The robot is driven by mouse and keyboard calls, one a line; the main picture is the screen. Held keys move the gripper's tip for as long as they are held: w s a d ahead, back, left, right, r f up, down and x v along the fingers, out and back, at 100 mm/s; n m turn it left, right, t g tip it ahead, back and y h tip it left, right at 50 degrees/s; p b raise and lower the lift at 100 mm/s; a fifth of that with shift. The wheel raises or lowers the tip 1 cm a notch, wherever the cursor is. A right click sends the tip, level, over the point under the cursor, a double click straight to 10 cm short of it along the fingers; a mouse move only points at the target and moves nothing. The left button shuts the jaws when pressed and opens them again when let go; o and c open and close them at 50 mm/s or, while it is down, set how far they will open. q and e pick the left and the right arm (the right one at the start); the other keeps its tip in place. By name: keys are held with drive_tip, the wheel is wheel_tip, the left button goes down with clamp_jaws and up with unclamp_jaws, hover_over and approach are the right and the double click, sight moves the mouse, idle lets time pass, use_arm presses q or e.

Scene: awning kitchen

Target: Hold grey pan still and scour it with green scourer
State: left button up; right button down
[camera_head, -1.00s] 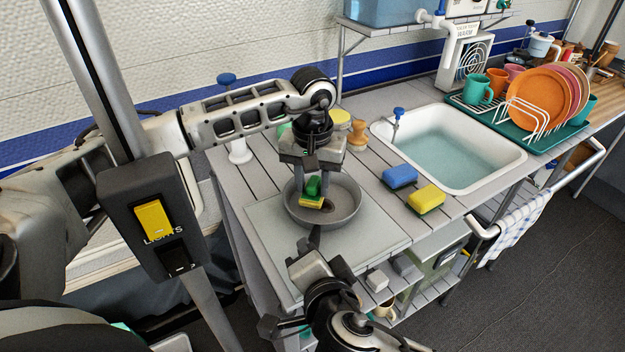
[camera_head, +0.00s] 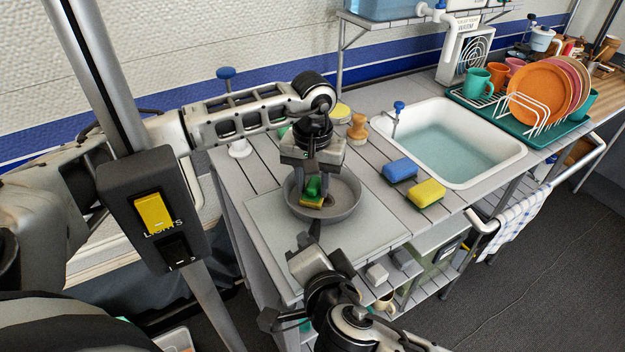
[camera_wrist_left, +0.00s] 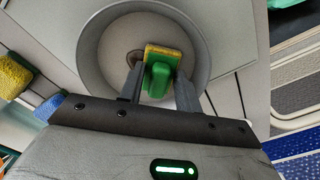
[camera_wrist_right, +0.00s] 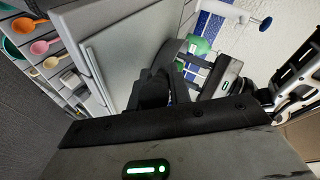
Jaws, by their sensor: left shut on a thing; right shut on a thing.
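The grey pan (camera_head: 350,212) sits on a pale board on the counter. It also shows in the left wrist view (camera_wrist_left: 92,50), with a dark stain on its floor. My left gripper (camera_head: 313,184) is above the pan, shut on the green scourer (camera_head: 312,187), which has a yellow underside. The scourer (camera_wrist_left: 158,78) is inside the pan beside the stain; exact contact is hard to tell. My right gripper (camera_head: 316,246) is shut on the pan's dark handle (camera_head: 316,230) at the near side. In the right wrist view its fingers (camera_wrist_right: 158,92) hide most of the handle.
A blue sponge (camera_head: 399,169) and a yellow sponge (camera_head: 427,193) lie right of the pan. Behind them is a sink (camera_head: 510,165) with water. A dish rack (camera_head: 560,135) with plates stands at the right. A wooden brush (camera_head: 357,128) stands behind the pan.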

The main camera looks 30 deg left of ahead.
use_arm(q)
drive_tip(key=shift+w+d, duration=0.3)
drive_tip(key=shift+d, duration=0.45)
drive_tip(key=shift+w+d, duration=0.3)
drive_tip(key=shift+d, duration=0.45)
drive_tip(key=shift+d+f, duration=0.1)
drive_tip(key=shift+d, duration=0.05)
drive_tip(key=shift+s+a, duration=0.35)
drive_tip(key=shift+a, duration=0.5)
drive_tip(key=shift+s+a, duration=0.3)
drive_tip(key=shift+a, duration=0.55)
drive_tip(key=shift+r, duration=3.1)
use_arm(e)
drive_tip(key=c, duration=1.2)
unclamp_jaws()
